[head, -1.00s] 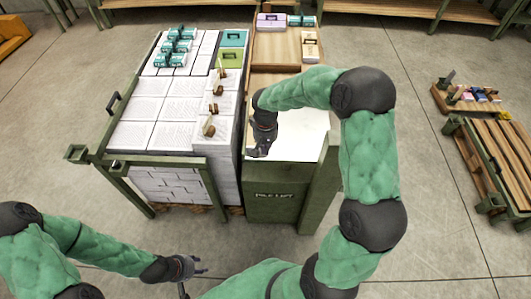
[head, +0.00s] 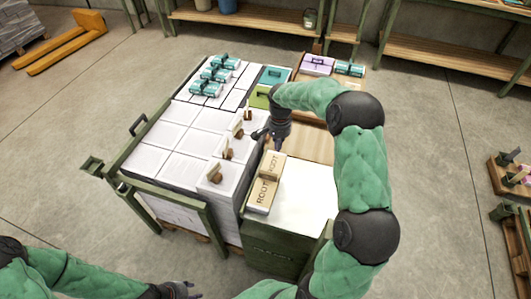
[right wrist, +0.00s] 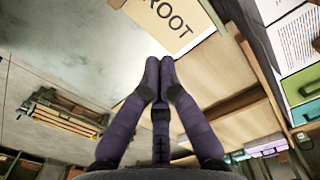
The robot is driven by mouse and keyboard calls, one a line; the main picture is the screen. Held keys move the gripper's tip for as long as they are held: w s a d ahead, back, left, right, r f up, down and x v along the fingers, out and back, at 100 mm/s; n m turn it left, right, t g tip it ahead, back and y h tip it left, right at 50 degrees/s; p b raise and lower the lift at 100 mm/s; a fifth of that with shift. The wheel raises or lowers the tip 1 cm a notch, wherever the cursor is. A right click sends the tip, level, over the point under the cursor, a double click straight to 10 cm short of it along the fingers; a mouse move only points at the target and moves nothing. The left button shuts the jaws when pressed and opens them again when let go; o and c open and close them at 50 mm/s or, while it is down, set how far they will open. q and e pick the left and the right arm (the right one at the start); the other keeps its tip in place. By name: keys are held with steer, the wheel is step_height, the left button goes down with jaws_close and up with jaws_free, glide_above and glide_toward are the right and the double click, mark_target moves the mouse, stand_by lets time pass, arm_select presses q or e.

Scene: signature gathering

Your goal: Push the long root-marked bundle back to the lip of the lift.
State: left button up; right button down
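The long tan bundle (head: 260,198) marked ROOT lies on the white top (head: 310,195) of the green lift (head: 285,245), along its left side next to the paper stacks. A tan block-like part sits on its upper face. Its ROOT mark (right wrist: 175,30) also shows in the right wrist view. My right gripper (head: 275,146) is at the far end of the bundle, fingers pointing down. In the right wrist view its fingertips (right wrist: 160,68) are together, with nothing between them, just by the bundle's edge. My left gripper (head: 180,290) is low at the bottom edge, away from the lift.
White paper stacks (head: 185,140) with several small wooden stamps stand left of the lift. Teal bundles (head: 215,75) lie at their far end. A wooden board (head: 310,140) and a lilac box (head: 318,65) are behind the lift. The white top right of the bundle is clear.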

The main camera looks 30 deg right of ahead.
mark_target(271, 167)
steer(key=f+b, duration=0.3)
steer(key=f, duration=0.6)
steer(key=shift+w+f, duration=0.1)
steer(key=shift+w, duration=0.1)
steer(key=shift+s+a+f+b, duration=0.15)
steer(key=shift+s+a+b, duration=0.15)
steer(key=shift+a, duration=0.35)
steer(key=shift+s+a+f+b, duration=0.1)
steer(key=shift+s+a+b, duration=0.15)
steer(key=shift+a, duration=0.35)
steer(key=shift+s+a, duration=0.3)
steer(key=shift+a, duration=0.25)
steer(key=shift+a, duration=0.1)
steer(key=shift+s+a, duration=0.45)
steer(key=shift+a, duration=0.35)
